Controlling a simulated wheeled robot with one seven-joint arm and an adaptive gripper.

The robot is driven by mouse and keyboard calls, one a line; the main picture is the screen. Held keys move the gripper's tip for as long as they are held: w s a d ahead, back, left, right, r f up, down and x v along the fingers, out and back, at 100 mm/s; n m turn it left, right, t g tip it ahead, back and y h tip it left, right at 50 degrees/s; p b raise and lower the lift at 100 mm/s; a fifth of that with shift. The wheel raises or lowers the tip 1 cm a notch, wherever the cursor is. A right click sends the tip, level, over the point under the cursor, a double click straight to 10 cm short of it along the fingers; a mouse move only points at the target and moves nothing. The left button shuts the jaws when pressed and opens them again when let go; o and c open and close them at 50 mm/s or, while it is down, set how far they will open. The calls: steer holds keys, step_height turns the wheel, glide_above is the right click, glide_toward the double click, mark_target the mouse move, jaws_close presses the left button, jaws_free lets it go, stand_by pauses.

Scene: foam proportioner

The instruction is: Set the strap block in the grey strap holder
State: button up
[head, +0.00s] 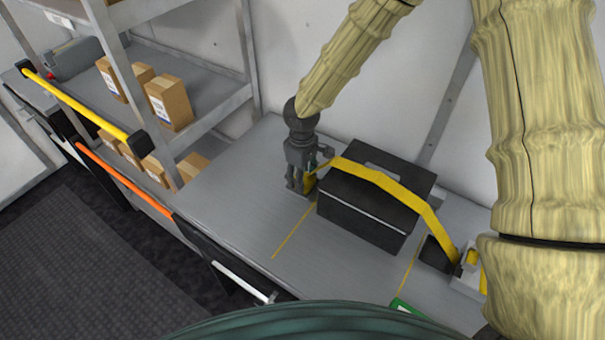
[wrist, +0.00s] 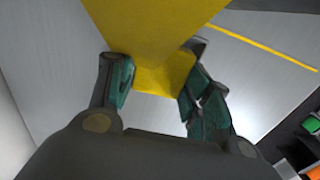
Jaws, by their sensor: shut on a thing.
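My gripper (head: 298,186) points down at the left side of a black case (head: 362,215) on the grey bench. It is shut on the yellow strap block (wrist: 165,82), which sits between the teal finger pads in the wrist view. A yellow strap (head: 392,187) runs from the gripper over the top of the case and down its right side. The strap's far end meets a light grey fitting (head: 466,281) at the right, partly hidden by my arm. I cannot make out a separate grey strap holder near the gripper, nor whether the block touches the bench.
The grey bench top (head: 235,200) is clear left of the case, with thin yellow lines on it. A shelf rack (head: 205,95) with cardboard boxes (head: 169,102) stands at the left. A green item (head: 405,307) lies at the bench's front edge.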

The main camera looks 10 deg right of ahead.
steer(key=shift+f, duration=0.3)
steer(key=o, duration=1.1)
steer(key=shift+r+b, duration=1.2)
steer(key=shift+r, duration=5.15)
